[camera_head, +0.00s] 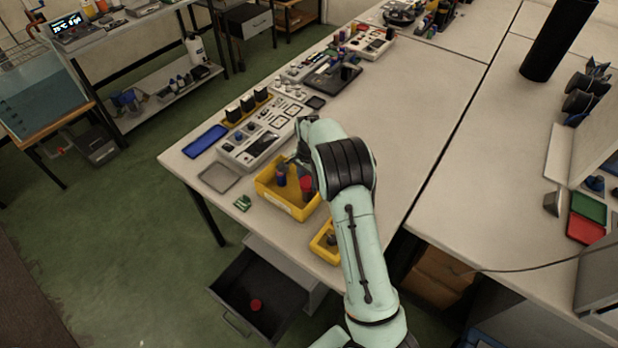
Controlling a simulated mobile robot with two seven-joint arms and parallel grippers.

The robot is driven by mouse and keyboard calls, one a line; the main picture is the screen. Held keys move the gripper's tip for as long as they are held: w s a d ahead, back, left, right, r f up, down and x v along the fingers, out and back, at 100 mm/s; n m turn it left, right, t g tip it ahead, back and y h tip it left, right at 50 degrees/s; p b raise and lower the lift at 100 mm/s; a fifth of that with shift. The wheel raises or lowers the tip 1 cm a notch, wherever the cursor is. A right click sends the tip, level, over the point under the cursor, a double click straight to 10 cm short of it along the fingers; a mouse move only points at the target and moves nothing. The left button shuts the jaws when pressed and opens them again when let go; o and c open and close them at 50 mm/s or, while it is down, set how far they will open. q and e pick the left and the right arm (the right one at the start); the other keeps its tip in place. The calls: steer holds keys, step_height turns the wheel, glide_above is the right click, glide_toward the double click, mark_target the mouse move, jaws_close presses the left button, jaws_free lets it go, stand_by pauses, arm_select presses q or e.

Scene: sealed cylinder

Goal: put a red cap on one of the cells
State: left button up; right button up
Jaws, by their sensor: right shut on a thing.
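A yellow bin (283,203) stands near the table's front left edge. Dark blue cylindrical cells (281,178) stand in it. A red piece (306,185) shows at the bin's right side, partly covered by my arm; I cannot tell whether it sits on a cell. Another red cap (256,304) lies alone in the open dark drawer below the table. My right gripper (297,167) is low over the bin, pointing down. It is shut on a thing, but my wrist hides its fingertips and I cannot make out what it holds. My left gripper is out of view.
A smaller yellow bin (324,243) stands at the front edge beside my forearm. Behind the bins are a grey device panel (252,143), a blue tray (205,140) and a grey tray (218,177). The table (420,110) right of my arm is clear.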

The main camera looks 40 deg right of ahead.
mark_target(309, 181)
steer(key=shift+s+f, duration=0.1)
steer(key=shift+f, duration=1.35)
stand_by(1.2)
steer(key=o, duration=1.1)
steer(key=shift+a, duration=0.1)
steer(key=o, duration=0.4)
steer(key=shift+s+f, duration=0.15)
steer(key=shift+c, duration=0.2)
steer(key=shift+w+r, duration=0.2)
steer(key=shift+r, duration=3.5)
